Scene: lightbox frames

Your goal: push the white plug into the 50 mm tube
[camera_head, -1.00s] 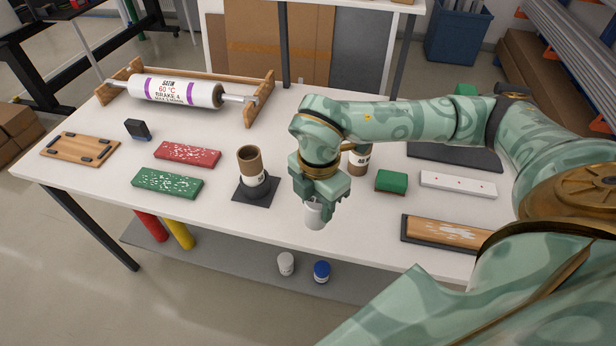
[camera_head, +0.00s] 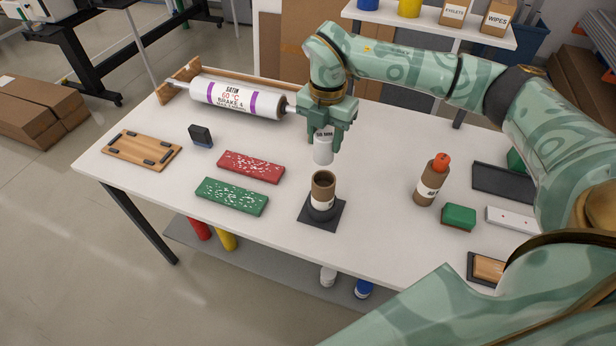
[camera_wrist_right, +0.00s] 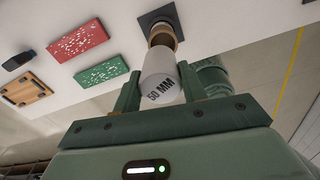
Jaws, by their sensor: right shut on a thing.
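The brown tube (camera_head: 323,185) stands upright with its open end up in a dark square base (camera_head: 336,216) on the table. My right gripper (camera_head: 323,136) is shut on the white plug (camera_head: 323,152), which is marked 50 MM. The plug is raised above the table, apart from the tube in the head view, where a small gap shows between its lower end and the tube's rim. In the right wrist view the plug (camera_wrist_right: 160,75) overlaps the tube (camera_wrist_right: 163,33) and hides part of it. My left gripper is not in view.
A brown bottle-like tube with an orange top (camera_head: 432,180) stands to the right, beside a green block (camera_head: 459,216). A red pad (camera_head: 251,167) and a green pad (camera_head: 232,196) lie left. A white roller (camera_head: 236,98) rests on a wooden stand behind.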

